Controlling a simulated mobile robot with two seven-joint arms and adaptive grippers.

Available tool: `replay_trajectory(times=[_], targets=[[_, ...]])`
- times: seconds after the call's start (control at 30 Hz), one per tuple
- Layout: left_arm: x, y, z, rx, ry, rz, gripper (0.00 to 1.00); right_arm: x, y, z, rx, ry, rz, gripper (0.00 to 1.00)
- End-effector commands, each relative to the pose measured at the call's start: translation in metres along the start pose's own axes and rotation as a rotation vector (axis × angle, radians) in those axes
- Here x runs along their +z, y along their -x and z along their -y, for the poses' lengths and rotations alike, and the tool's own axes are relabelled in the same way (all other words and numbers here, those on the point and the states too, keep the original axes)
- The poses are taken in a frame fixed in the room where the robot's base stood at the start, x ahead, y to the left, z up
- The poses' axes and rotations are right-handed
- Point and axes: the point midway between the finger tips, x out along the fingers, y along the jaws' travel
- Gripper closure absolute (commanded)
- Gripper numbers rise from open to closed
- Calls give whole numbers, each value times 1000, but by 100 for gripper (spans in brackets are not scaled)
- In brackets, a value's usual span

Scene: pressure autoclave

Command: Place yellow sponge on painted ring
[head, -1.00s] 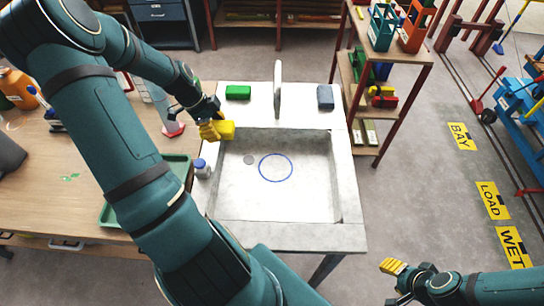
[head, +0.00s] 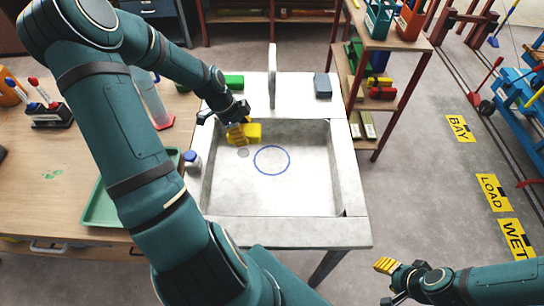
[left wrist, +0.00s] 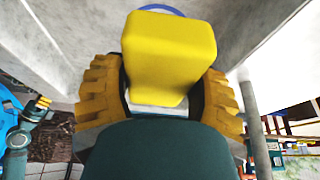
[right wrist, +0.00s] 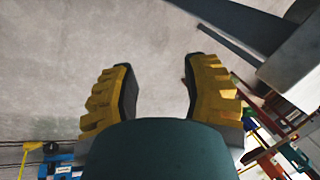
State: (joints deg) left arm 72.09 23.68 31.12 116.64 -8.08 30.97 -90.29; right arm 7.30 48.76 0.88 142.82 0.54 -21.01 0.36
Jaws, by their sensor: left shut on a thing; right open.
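My left gripper (head: 240,134) is shut on the yellow sponge (head: 253,131) and holds it over the upper left part of the sink basin. In the left wrist view the sponge (left wrist: 170,55) sits between the two yellow fingers (left wrist: 165,92). The painted ring (head: 272,160) is a blue circle on the basin floor, just below and right of the sponge in the head view. Part of its blue line (left wrist: 163,9) shows behind the sponge in the left wrist view. My right gripper (head: 385,283) is open and empty, away from the sink; its fingers (right wrist: 160,90) are apart.
The sink (head: 285,234) has raised walls around the basin. A green sponge (head: 233,82) and a grey block (head: 322,85) lie on its back ledge, with the faucet (head: 272,75) between them. A small bottle (head: 193,163) stands at the left rim. A green tray (head: 105,210) is on the table.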

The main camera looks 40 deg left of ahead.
Motion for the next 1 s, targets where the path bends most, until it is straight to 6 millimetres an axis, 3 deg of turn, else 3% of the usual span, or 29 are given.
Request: replay_trajectory(times=[0.1, 0.37, 0.7, 1.0], targets=[[-28, -13, 0, 0, -8, -1, 55, 2, -6, -2, -1, 2, 5, 53], [-78, -33, 0, -1, -8, -1, 55, 6, -13, -5, -1, 4, 12, 53], [-53, -95, 0, 2, 0, 0, 55, 13, -27, -10, -3, 8, 25, 53], [-44, -115, 0, 0, 0, 1, 55, 15, -30, -11, -3, 9, 30, 53]])
